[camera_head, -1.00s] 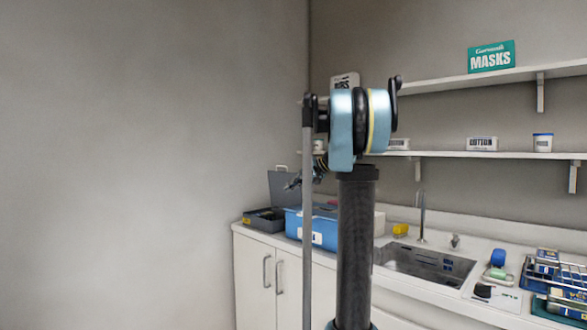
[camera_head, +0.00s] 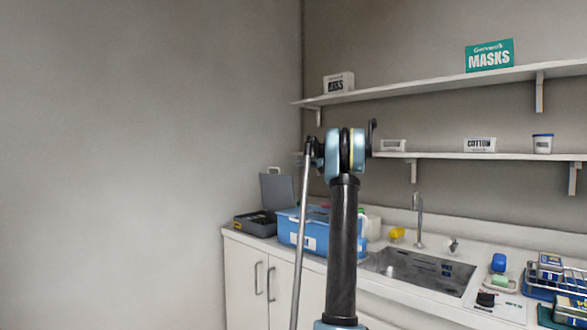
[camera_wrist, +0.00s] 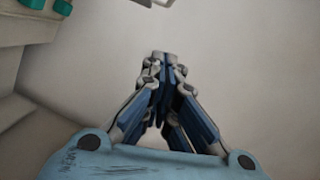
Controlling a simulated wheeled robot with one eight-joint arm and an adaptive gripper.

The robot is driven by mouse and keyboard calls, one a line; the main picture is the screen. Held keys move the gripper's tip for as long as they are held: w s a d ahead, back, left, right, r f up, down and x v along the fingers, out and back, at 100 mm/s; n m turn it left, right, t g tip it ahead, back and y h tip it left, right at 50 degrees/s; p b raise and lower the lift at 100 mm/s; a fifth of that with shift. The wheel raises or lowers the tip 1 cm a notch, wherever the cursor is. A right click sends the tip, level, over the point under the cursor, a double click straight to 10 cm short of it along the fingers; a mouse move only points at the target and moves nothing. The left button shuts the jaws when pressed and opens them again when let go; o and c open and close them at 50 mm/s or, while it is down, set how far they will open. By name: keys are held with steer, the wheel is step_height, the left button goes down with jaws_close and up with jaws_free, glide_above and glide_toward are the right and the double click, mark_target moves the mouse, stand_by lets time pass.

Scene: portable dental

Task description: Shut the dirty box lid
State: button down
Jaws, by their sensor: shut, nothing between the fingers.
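A dark grey box (camera_head: 254,228) stands at the far left end of the counter, with its grey lid (camera_head: 277,192) raised upright. A blue box (camera_head: 301,238) with a white label sits just right of it, partly behind my arm; the label is too small to read. I cannot tell from any writing which is the dirty box. My gripper (camera_wrist: 163,62) is shut and empty in the wrist view, with its fingertips together in front of plain pale surface. Neither box can be made out in that view. In the head view my gripper is hidden behind my arm.
A sink (camera_head: 420,272) and a yellow item (camera_head: 397,233) lie to the right of the blue box. Racks (camera_head: 552,277) stand at the right end. Two wall shelves (camera_head: 440,87) hang above. The left wall (camera_head: 130,160) is close to the grey box.

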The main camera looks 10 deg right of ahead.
steer(key=w+a+f, duration=0.2)
steer(key=w+a, duration=0.1)
steer(key=a, duration=0.6)
steer(key=shift+w+a, duration=0.25)
